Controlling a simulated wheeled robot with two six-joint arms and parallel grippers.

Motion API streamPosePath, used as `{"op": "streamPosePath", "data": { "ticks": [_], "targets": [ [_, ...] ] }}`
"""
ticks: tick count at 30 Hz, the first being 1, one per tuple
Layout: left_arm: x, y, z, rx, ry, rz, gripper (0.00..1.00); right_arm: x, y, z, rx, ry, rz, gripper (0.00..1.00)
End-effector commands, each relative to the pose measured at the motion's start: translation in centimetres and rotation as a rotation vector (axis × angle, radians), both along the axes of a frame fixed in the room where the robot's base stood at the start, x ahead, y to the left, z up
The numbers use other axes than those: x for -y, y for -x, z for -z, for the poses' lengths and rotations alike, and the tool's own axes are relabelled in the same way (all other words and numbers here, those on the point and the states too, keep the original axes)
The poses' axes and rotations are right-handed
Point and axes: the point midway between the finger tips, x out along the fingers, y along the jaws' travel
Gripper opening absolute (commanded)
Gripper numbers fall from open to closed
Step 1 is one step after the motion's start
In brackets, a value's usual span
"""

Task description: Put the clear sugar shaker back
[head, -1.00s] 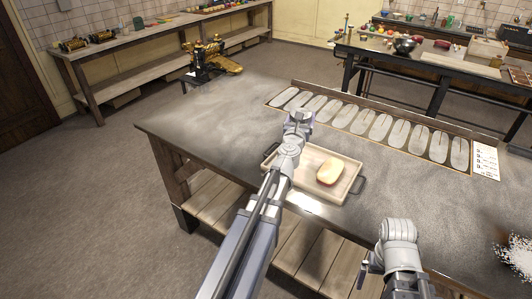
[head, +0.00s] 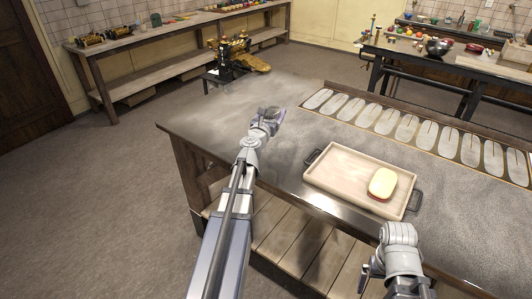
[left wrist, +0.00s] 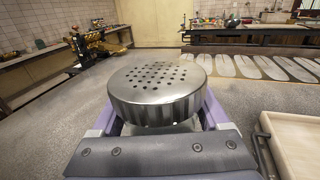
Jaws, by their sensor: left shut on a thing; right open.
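The clear sugar shaker shows in the left wrist view mainly as a round metal lid (left wrist: 158,85) with holes in its top. Its body is mostly hidden below the lid. My left gripper (left wrist: 160,130) is shut on it, with purple fingers on either side, and the shaker looks upright. In the head view my left gripper (head: 266,118) holds the small grey-topped shaker (head: 272,112) over the bare left part of the metal table, left of the tray. My right gripper (head: 370,278) is open and empty near the bottom, in front of the table.
A beige tray (head: 335,170) with dark handles holds a cream-and-red block (head: 382,184). A board with pale oval outlines (head: 407,127) lies along the table's back. A black-and-gold machine (head: 230,60) stands beyond the table. The metal table's left part (head: 215,120) is clear.

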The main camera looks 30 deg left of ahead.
Motion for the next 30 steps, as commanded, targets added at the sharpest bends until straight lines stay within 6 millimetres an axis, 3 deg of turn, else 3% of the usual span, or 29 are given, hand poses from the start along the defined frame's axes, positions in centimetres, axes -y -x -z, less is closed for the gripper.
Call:
{"op": "streamPosePath", "data": {
  "ticks": [5, 15, 23, 30],
  "targets": [
    [0.0, 0.0, 1.3, 0.000, 0.000, 0.000, 0.09, 0.0, 0.0, 1.3, 0.000, 0.000, 0.000, 1.00],
    [0.0, 0.0, 6.2, 0.000, 0.000, 0.000, 0.09, 0.0, 0.0, 6.2, 0.000, 0.000, 0.000, 1.00],
    [0.0, 0.0, 6.5, 0.000, 0.000, 0.000, 0.09, 0.0, 0.0, 6.5, 0.000, 0.000, 0.000, 1.00],
    [0.1, 0.0, 9.2, 0.000, 0.000, 0.000, 0.09, 0.0, 0.0, 9.2, 0.000, 0.000, 0.000, 1.00]
  ]
}}
